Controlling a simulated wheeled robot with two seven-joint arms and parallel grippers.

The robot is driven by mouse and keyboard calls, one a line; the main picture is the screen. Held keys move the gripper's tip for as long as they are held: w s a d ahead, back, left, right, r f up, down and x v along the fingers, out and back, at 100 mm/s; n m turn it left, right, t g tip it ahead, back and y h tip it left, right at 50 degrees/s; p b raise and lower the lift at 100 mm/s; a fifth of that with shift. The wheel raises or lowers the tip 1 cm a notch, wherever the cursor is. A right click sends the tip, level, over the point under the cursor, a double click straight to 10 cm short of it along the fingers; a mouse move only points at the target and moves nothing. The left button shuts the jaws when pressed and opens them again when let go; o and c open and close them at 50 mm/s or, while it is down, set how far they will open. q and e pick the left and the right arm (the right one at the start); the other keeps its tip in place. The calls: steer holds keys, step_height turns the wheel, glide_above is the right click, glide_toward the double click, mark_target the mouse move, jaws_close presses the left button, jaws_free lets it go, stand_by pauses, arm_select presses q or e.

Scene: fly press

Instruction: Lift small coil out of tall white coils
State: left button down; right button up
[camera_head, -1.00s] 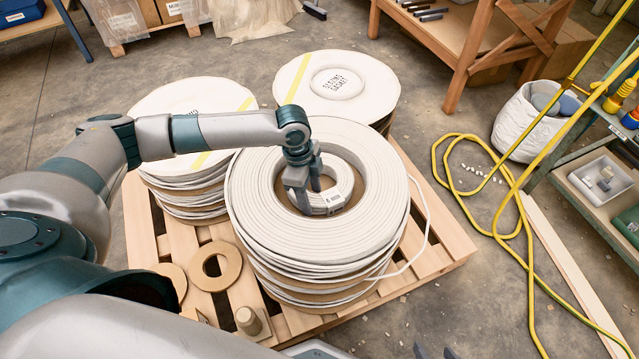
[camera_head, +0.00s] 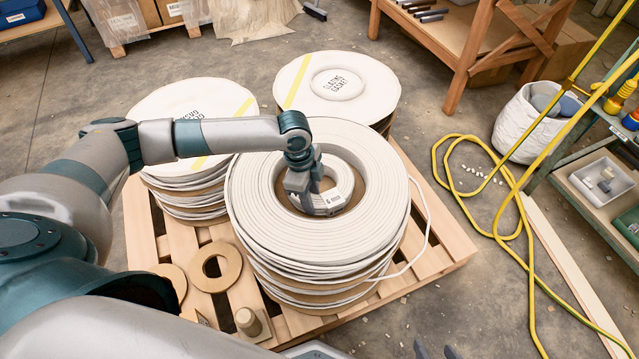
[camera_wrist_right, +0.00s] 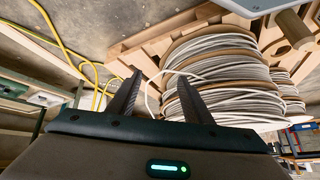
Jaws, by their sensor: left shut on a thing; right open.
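The small white coil (camera_head: 342,188) with a printed label sits in the central hole of the front stack of tall white coils (camera_head: 385,200). My left gripper (camera_head: 318,200) reaches down into that hole and is shut on the small coil's near-left side. The gripper partly hides the small coil, and its lower part is out of sight in the hole. My right gripper (camera_wrist_right: 155,95) is open and empty, apart from the coils. The side of a coil stack (camera_wrist_right: 220,70) shows beyond its fingers in the right wrist view. Its fingertips just show at the bottom of the head view (camera_head: 435,350).
The coils stand on a wooden pallet (camera_head: 445,235). Two more wrapped stacks stand behind, left (camera_head: 165,105) and right (camera_head: 375,95). Cardboard rings (camera_head: 215,265) lie at front left. A yellow hose (camera_head: 525,270) and a white bucket (camera_head: 525,125) are at right.

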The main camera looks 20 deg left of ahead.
arm_select(q)
steer(key=shift+w+r, duration=0.1)
steer(key=shift+r, duration=0.05)
arm_select(e)
steer(key=shift+s, duration=0.1)
arm_select(q)
steer(key=shift+r, duration=0.4)
steer(key=r, duration=0.2)
steer(key=r+p, duration=0.1)
steer(key=shift+s+d+r, duration=0.3)
steer(key=shift+d+r, duration=0.05)
steer(key=s+d+r, duration=0.1)
steer(key=s+d, duration=0.1)
steer(key=s+d+r+p, duration=0.1)
steer(key=s+d+r, duration=0.3)
steer(key=d, duration=0.1)
steer(key=shift+r, duration=0.2)
steer(key=shift+s+d+r+p, duration=0.35)
steer(key=shift+s+d, duration=0.05)
steer(key=shift+d, duration=0.05)
steer(key=shift+s+d+r, duration=0.1)
steer(key=shift+s+d, duration=0.05)
arm_select(e)
steer(key=d, duration=0.1)
steer(key=s+d+g+h, duration=0.1)
steer(key=s+d+g, duration=0.1)
steer(key=shift+s+d+f, duration=0.15)
steer(key=shift+d+f, duration=0.15)
steer(key=shift+f, duration=0.05)
